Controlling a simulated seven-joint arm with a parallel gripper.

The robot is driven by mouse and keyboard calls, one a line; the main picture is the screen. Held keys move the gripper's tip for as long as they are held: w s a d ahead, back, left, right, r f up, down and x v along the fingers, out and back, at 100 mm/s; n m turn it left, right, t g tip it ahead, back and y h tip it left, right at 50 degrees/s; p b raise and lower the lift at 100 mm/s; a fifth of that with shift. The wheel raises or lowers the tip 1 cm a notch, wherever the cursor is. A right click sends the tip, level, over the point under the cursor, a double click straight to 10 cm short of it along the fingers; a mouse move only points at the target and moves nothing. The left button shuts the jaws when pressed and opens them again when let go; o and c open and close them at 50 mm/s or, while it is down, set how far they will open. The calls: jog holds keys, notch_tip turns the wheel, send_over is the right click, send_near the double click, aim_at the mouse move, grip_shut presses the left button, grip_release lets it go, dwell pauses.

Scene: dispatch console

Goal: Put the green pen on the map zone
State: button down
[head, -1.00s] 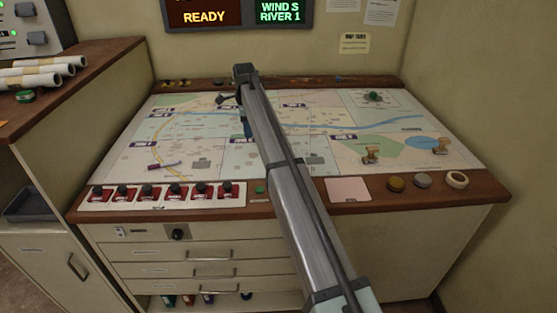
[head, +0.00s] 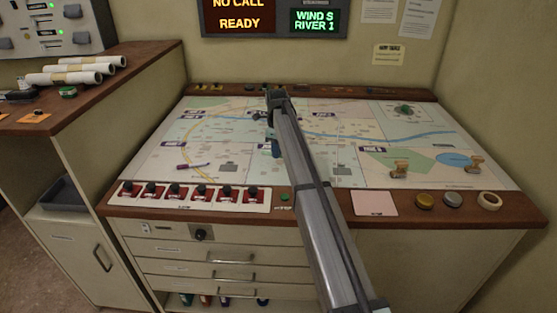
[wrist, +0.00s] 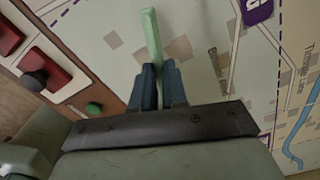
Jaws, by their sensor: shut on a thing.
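The green pen (wrist: 151,38) is clamped between the blue fingers of my gripper (wrist: 158,68) in the wrist view. It sticks out past the fingertips over the map. In the head view my gripper (head: 275,147) is over the middle of the map, mostly behind my arm, and I cannot make out the pen there. The map (head: 225,155) covers the sloping console top and has several coloured zones with purple labels. The wrist view shows the pale map surface (wrist: 205,20) below the pen. I cannot tell whether the pen touches it.
A purple pen (head: 193,167) and stamps (head: 399,168) lie on the map. Red switches (head: 202,191) and a green button (head: 284,197) line the front edge. A pink pad (head: 375,203), discs (head: 424,201) and a tape roll (head: 489,201) sit at front right.

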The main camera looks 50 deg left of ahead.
jog(key=shift+f, duration=1.95)
jog(key=shift+f, duration=0.1)
jog(key=c, duration=1.2)
grip_release()
jog(key=shift+o, duration=0.2)
notch_tip(320, 180, up, 12)
jog(key=shift+r, duration=0.1)
